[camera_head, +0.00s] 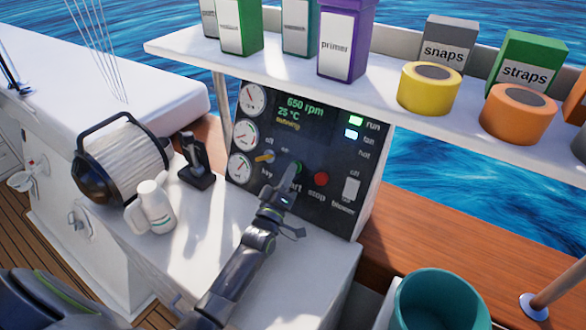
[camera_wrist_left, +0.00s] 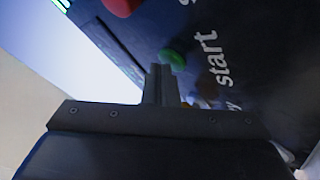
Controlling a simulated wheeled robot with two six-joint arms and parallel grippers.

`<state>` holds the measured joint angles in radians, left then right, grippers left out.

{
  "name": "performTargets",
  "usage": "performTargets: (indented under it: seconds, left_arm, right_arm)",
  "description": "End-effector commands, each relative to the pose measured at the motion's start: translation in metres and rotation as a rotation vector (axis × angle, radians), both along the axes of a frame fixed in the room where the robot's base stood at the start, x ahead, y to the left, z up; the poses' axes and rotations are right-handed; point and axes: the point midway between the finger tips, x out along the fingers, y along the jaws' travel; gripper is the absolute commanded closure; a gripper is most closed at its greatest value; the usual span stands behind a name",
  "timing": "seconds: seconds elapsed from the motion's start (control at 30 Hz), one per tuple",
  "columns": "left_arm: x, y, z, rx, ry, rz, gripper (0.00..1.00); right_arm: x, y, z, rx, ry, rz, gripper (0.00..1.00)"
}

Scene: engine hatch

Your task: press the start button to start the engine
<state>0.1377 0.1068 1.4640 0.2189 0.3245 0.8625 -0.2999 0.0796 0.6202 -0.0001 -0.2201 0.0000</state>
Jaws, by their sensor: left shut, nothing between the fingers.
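The dark control panel (camera_head: 335,155) stands upright under the shelf. The green start button (camera_wrist_left: 172,58) shows just beyond my fingertips in the left wrist view, above its "start" label (camera_wrist_left: 218,60); in the head view the gripper largely covers it. My left gripper (camera_head: 291,172) is shut and empty, its tips at the button; it also shows in the left wrist view (camera_wrist_left: 160,72). I cannot tell whether they touch. The display (camera_head: 304,112) reads 650 rpm, 25 °C and apparently "running". The run lamp (camera_head: 356,120) and fan lamp (camera_head: 352,133) glow. My right gripper is not visible.
The red stop button (camera_head: 321,179) and blower switch (camera_head: 351,189) are right of my gripper. The yellow key (camera_head: 265,157) and gauges (camera_head: 243,133) are left. A lever (camera_head: 195,162) and white bottle (camera_head: 155,207) stand on the counter. The loaded shelf (camera_head: 300,72) overhangs the panel.

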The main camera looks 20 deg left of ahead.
Motion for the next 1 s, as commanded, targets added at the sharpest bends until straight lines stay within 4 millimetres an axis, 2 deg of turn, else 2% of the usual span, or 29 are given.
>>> performTargets:
  seconds: [0.37,0.73,1.0]
  left_arm:
    - [-0.001,0.0,0.001,0.0,0.001,0.0,1.0]
    - [-0.019,0.003,0.009,0.0,0.002,0.0,1.0]
    - [-0.022,0.003,0.009,0.0,0.001,0.001,1.0]
  right_arm:
    - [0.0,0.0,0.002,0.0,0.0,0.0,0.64]
    - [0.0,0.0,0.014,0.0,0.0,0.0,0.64]
    - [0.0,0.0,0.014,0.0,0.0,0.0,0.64]
